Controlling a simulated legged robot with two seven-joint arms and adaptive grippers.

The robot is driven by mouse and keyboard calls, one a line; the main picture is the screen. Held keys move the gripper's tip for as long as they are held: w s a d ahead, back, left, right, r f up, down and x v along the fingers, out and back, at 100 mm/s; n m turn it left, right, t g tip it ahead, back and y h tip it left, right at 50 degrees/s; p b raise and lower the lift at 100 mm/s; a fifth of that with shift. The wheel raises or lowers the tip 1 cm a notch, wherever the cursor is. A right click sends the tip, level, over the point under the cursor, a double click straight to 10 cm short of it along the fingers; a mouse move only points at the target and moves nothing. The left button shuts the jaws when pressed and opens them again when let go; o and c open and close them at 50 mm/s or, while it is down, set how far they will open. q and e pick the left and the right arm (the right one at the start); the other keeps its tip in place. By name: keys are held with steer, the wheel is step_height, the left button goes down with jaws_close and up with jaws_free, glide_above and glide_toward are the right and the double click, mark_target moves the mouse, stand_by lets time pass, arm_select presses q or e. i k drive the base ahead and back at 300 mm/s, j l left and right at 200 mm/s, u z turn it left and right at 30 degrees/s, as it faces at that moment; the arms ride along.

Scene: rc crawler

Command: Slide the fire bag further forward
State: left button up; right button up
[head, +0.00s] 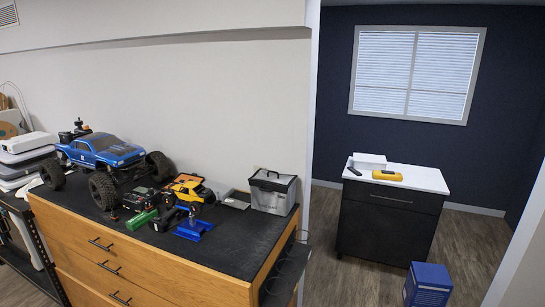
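A grey bag with a dark top edge and a handle (272,191), which looks like the fire bag, stands upright at the back right corner of the black-topped wooden drawer cabinet (235,240). It stands close to the wall. Neither of my grippers shows in the head view, and nothing is seen touching the bag.
A blue RC truck (105,150), a small yellow crawler (190,188), a green item (140,220) and a blue stand (194,229) crowd the left and middle. The top's front right is bare. A white-topped cabinet (425,178) and blue box (428,284) stand beyond the doorway.

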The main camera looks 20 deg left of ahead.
mark_target(265, 198)
steer(key=i+l+u, duration=0.2)
steer(key=u, duration=0.25)
steer(key=i+l+u, duration=0.3)
steer(key=u, duration=0.15)
steer(key=i+l+u, duration=0.25)
steer(key=l+u, duration=0.2)
steer(key=i+l+u, duration=0.1)
steer(key=l+u, duration=0.3)
steer(key=i+l+u, duration=0.1)
steer(key=l+u, duration=0.6)
steer(key=l, duration=0.3)
steer(key=k+l+u, duration=0.1)
steer(key=l+u, duration=0.15)
steer(key=l, duration=0.3)
